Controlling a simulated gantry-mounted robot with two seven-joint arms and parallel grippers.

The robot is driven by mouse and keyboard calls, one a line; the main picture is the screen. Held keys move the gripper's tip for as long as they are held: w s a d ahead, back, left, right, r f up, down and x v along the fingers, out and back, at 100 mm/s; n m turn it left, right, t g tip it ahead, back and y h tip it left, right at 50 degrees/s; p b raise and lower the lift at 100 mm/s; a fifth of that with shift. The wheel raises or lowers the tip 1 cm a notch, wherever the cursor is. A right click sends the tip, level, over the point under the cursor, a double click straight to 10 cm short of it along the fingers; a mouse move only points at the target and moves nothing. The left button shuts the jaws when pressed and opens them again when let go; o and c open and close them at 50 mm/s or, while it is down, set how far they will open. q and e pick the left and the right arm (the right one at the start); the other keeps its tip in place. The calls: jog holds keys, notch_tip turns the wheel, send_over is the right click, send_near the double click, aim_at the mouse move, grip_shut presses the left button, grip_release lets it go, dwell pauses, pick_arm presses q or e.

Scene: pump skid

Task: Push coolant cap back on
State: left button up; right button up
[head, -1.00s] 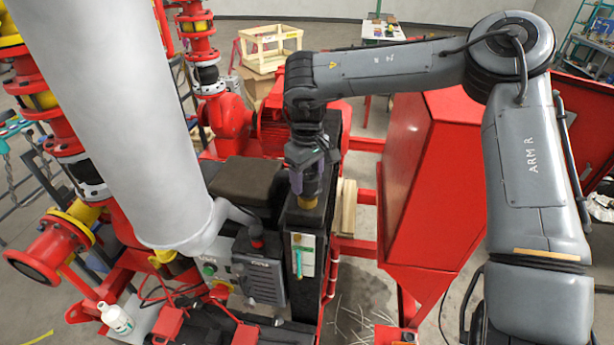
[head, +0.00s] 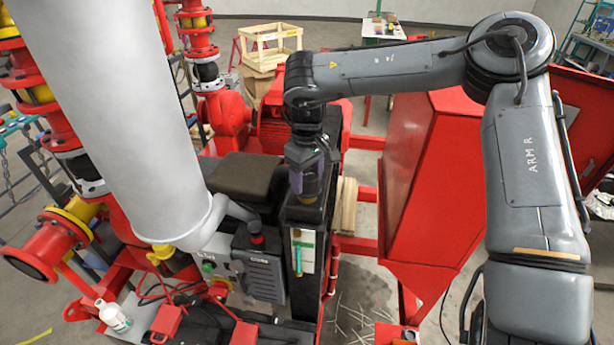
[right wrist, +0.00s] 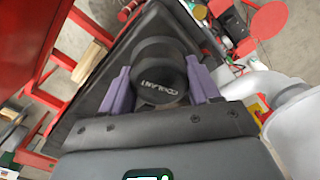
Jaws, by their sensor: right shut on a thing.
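The coolant cap (right wrist: 158,75) is a black round cap with "COOLANT" lettering on its top. In the right wrist view it sits between the two purple fingers of my right gripper (right wrist: 160,86), which is shut on it. In the head view my right gripper (head: 306,182) points down over the top of the narrow black housing (head: 280,240). I cannot tell whether the cap is fully seated. My left gripper is not in view.
A large pale cylinder (head: 120,120) leans in from the upper left. A control box (head: 262,275) stands left of the housing. A red sloped enclosure (head: 420,180) is at the right.

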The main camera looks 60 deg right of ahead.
jog(key=o, duration=1)
jog(key=shift+o, duration=1.2)
jog(key=shift+r, duration=0.1)
notch_tip(320, 180, up, 9)
jog(key=shift+r+b, duration=0.1)
jog(key=shift+b, duration=0.9)
jog(key=shift+r, duration=0.75)
